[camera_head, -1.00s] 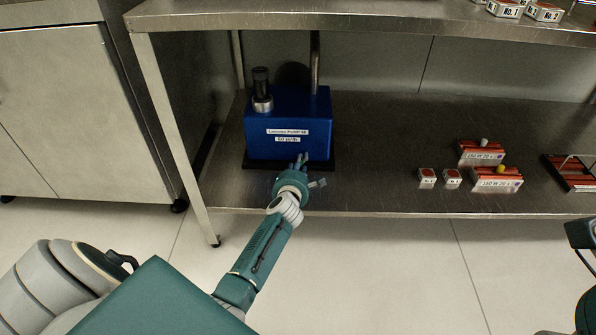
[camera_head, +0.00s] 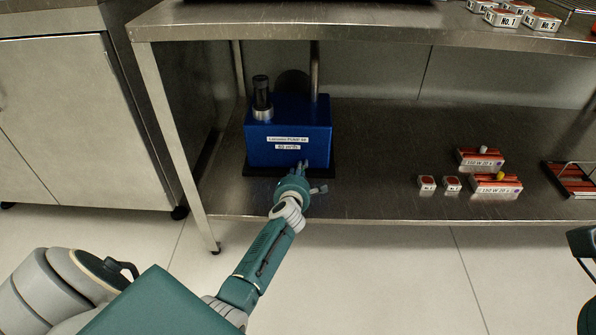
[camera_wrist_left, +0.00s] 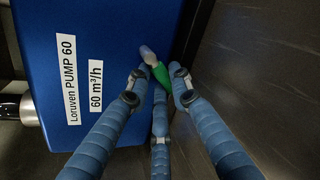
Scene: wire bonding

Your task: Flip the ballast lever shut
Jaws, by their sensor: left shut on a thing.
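The blue pump (camera_head: 270,155), labelled Loruven PUMP 60 and 60 m³/h, stands on the lower shelf; it also fills the left of the left wrist view (camera_wrist_left: 95,35). A small lever with a green part (camera_wrist_left: 161,74) and a pale grey-violet tip (camera_wrist_left: 147,54) is by the pump's front face near its lower right edge. My left gripper (camera_head: 303,165) is at the pump's lower right front. In the left wrist view its blue fingers (camera_wrist_left: 158,82) are closed around the green part, hiding some of it. My right gripper is not clearly in view.
The steel lower shelf (camera_head: 380,130) is clear right of the pump, up to small boxes (camera_head: 427,182) and red-and-white blocks (camera_head: 496,184). The upper shelf (camera_head: 380,28) is overhead. A shelf leg (camera_head: 175,130) stands left of the pump.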

